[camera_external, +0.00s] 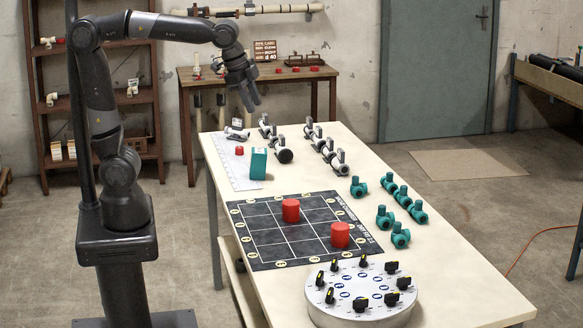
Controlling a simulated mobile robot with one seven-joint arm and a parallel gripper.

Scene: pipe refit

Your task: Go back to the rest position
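My gripper (250,104) hangs from the raised, bent arm, pointing down above the far left end of the long pale table (455,255). Its two fingers look a little apart, with nothing seen between them. It is well clear of the table top. Below it are a white marked sheet (228,165), a small red piece (239,151) and a teal block (258,164). The gripper touches none of these.
Several grey pipe fittings (328,151) and teal fittings (404,198) lie on the table. Red cylinders (291,210) stand on a black grid mat (263,246). A round dial with knobs (352,311) is at the front. A wooden side table (323,74) stands behind.

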